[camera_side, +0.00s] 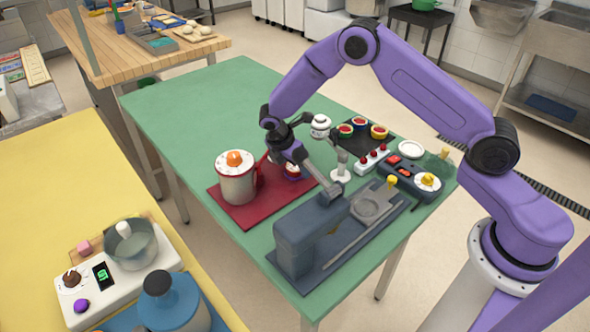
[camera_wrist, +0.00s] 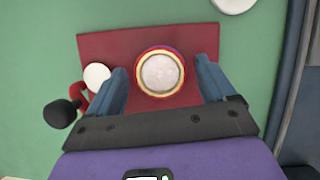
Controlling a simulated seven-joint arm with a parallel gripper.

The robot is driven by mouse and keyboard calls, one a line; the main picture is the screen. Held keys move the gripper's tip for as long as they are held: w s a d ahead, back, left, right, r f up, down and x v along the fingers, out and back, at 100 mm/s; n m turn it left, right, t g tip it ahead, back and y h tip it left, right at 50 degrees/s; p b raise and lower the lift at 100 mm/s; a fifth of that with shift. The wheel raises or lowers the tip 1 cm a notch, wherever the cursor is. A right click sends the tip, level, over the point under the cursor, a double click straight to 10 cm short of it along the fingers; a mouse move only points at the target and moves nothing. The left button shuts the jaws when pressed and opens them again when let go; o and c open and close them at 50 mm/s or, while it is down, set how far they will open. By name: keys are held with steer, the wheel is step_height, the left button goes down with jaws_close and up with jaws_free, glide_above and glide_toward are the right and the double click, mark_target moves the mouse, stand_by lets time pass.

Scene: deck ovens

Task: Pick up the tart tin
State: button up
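A small round tart tin (camera_wrist: 160,73) with a red, purple and yellow rim and a pale inside stands on a red mat (camera_wrist: 105,46). In the side view the tin (camera_side: 292,173) is partly hidden behind my gripper (camera_side: 287,162) and a grey lever. In the wrist view my gripper (camera_wrist: 161,66) is open, with one blue-grey finger on each side of the tin. There are gaps between the fingers and the rim. I cannot tell how far above the mat the fingertips are.
A large white and red pot (camera_side: 236,182) with an orange knob stands left of the tin. A blue-grey press (camera_side: 297,246) stands in front. A dark board (camera_side: 352,146) with several coloured tins lies behind right. The green table's (camera_side: 190,98) far left is clear.

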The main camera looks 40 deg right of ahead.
steer(key=c, duration=1)
steer(key=shift+r, duration=0.15)
